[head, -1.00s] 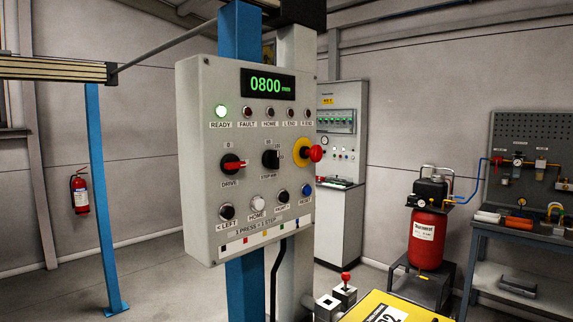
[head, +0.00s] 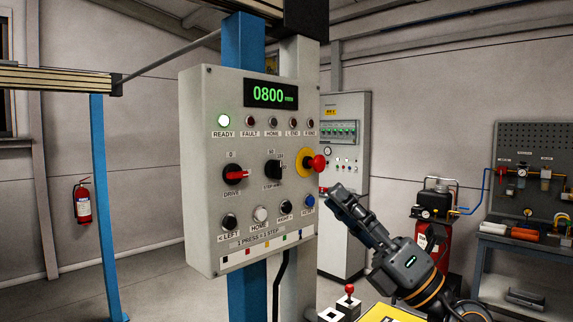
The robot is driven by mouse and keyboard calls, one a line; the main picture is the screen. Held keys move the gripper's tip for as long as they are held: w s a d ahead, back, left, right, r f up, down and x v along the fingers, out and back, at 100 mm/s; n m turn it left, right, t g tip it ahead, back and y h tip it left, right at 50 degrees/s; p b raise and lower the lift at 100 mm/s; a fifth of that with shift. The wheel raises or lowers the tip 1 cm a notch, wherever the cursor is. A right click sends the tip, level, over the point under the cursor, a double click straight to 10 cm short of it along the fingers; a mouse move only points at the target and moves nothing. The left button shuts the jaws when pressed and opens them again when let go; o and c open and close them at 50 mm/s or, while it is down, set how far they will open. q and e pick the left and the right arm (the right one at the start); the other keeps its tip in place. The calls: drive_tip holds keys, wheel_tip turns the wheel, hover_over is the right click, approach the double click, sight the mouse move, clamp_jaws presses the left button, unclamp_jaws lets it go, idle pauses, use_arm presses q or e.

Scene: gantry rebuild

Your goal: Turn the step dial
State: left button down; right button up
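The step dial (head: 272,170) is a black knob on the grey control panel (head: 203,245) in the head view, above a small step label. Small numbers sit around its top and right; its exact setting is too small to tell. My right gripper (head: 332,198) is right of the panel, its dark fingers pointing up and left. It is lower than the dial and apart from it, and holds nothing I can see. The fingers overlap from this angle, so their opening is unclear. My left gripper is not in view.
The red drive switch (head: 236,174) is left of the dial. A red emergency button (head: 318,163) on a yellow disc sticks out at its right, between dial and gripper side. Several push buttons, including a white home button (head: 261,214), sit below. The display (head: 271,94) reads 0800.

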wheel_tip(320, 180, up, 2)
drive_tip(key=w+a+n+g+h, duration=0.2)
drive_tip(key=a+n+g, duration=0.1)
drive_tip(key=n, duration=0.2)
drive_tip(key=t+h, duration=0.2)
drive_tip(key=h, duration=0.5)
approach(281, 163)
drive_tip(key=p+x, duration=0.5)
drive_tip(key=x, duration=0.2)
drive_tip(key=shift+r, duration=0.2)
drive_tip(key=shift+w+a+f+p, duration=0.2)
drive_tip(key=shift+w+a+p, duration=0.25)
drive_tip(key=shift+a, duration=0.05)
clamp_jaws()
